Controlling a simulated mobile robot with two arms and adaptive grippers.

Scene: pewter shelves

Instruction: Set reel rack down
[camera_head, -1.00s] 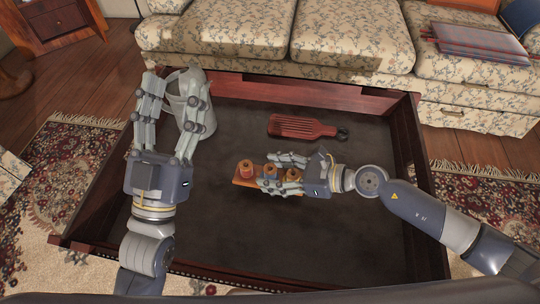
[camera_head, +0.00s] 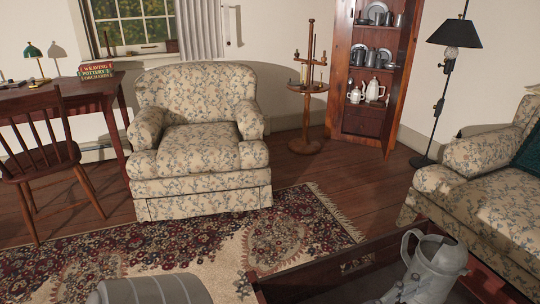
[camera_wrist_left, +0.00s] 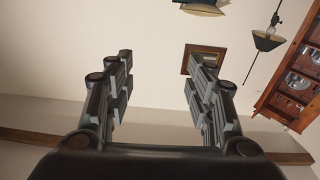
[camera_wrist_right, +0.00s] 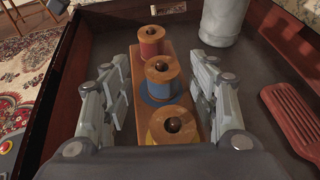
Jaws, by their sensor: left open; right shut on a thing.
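The reel rack (camera_wrist_right: 188,88) is a wooden block with a red spool (camera_wrist_right: 152,42), a blue spool (camera_wrist_right: 164,78) and a third, yellowish spool (camera_wrist_right: 175,130) standing in a row. In the right wrist view my right gripper (camera_wrist_right: 165,88) has its fingers on both sides of the rack and is shut on it. I cannot tell whether the rack touches the dark table surface below. My left gripper (camera_wrist_left: 160,62) is open with nothing between its fingers. The rack is out of the head view.
A grey pitcher (camera_head: 436,268) stands at the head view's lower right and shows in the right wrist view (camera_wrist_right: 223,18). A red slatted tool (camera_wrist_right: 290,115) lies to its right. The table's raised rim (camera_head: 330,262) borders the surface. An armchair (camera_head: 200,140) stands beyond.

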